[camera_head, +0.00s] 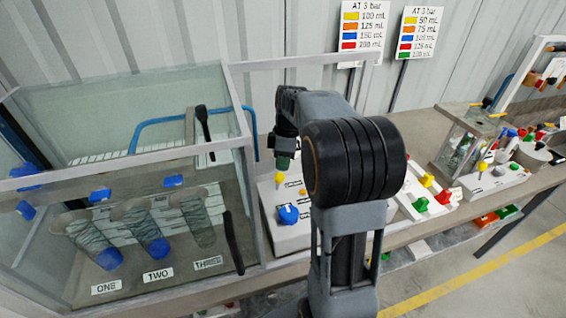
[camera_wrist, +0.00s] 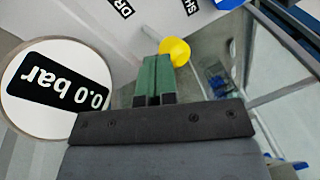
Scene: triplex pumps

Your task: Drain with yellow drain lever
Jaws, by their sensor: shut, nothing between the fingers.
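The yellow drain lever (camera_wrist: 175,50) shows its round knob in the wrist view, just beyond and slightly right of my fingertips. A partly cut-off label starting "DR" (camera_wrist: 124,7) lies near it on the white panel. In the head view a yellow lever tip (camera_head: 279,178) shows just below my gripper (camera_head: 284,160). My gripper's green fingers (camera_wrist: 153,75) are shut together with nothing between them. They appear very close to the knob; I cannot tell whether they touch it.
A gauge (camera_wrist: 52,90) reading 0.0 bar is left in the wrist view. A blue knob (camera_head: 288,214) sits on the white panel. A glass case (camera_head: 130,190) with cylinders stands at left. More panels with coloured levers (camera_head: 430,195) are at right, partly behind my arm.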

